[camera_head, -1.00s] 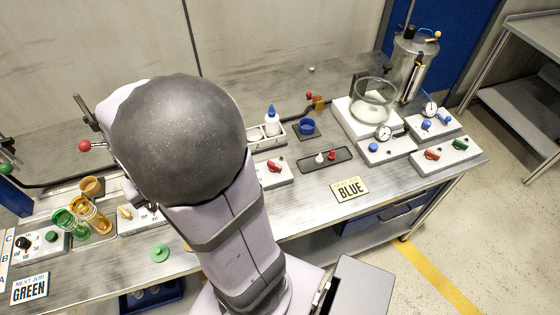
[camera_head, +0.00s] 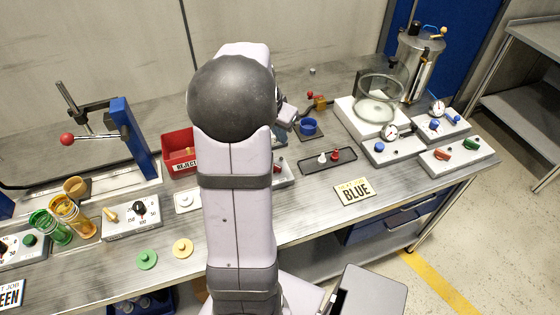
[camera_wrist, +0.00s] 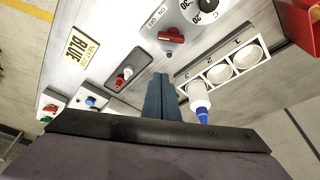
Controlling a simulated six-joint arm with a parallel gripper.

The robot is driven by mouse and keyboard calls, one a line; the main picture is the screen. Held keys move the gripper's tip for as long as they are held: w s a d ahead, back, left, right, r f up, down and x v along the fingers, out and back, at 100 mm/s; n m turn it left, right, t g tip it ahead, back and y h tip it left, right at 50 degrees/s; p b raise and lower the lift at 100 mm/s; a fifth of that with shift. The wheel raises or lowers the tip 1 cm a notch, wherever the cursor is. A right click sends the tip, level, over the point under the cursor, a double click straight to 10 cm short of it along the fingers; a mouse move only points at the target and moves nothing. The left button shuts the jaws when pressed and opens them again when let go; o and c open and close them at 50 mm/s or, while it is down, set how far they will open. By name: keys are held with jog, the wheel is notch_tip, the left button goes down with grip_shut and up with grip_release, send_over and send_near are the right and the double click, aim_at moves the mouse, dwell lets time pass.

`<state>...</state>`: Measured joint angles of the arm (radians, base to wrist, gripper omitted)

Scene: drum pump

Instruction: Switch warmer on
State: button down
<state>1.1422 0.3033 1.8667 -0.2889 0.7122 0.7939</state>
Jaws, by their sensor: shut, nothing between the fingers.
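In the wrist view, a pale panel with ON and OFF lettering carries a red switch (camera_wrist: 171,36) and, beside it, a black dial (camera_wrist: 207,6) cut by the top edge. Which way the switch is set I cannot tell. No label in view names a warmer. My gripper (camera_wrist: 163,80) is shut and empty, its blue-grey fingers apart from the switch. In the picture they lie below it, left of a white bottle with a blue cap (camera_wrist: 199,100). In the head view my arm hides most of this panel (camera_head: 284,182) and the fingers.
A white three-hole tray (camera_wrist: 222,72) adjoins the bottle. A dark tray (camera_head: 327,160) holds small red and white pieces. A red reject bin (camera_head: 180,146) and a red-knobbed lever (camera_head: 67,139) stand left. A glass bowl (camera_head: 380,98) and steel drum (camera_head: 422,65) stand right.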

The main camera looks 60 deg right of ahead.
jog(key=shift+s+d, duration=0.1)
dwell(0.3)
jog(key=p+x, duration=0.2)
jog(key=x, duration=0.7)
jog(key=shift+f+p, duration=0.35)
jog(key=shift+p, duration=0.05)
jog(key=shift+w+a+f+p, duration=0.1)
jog(key=shift+a+p, duration=0.1)
jog(key=shift+a, duration=0.4)
jog(key=shift+w+a+p, duration=0.1)
jog(key=shift+a+p, duration=0.15)
jog(key=shift+a, duration=0.35)
jog(key=shift+w+a+f+p, duration=0.1)
jog(key=shift+w+a+p, duration=0.1)
jog(key=shift+a, duration=0.4)
jog(key=shift+b, duration=0.5)
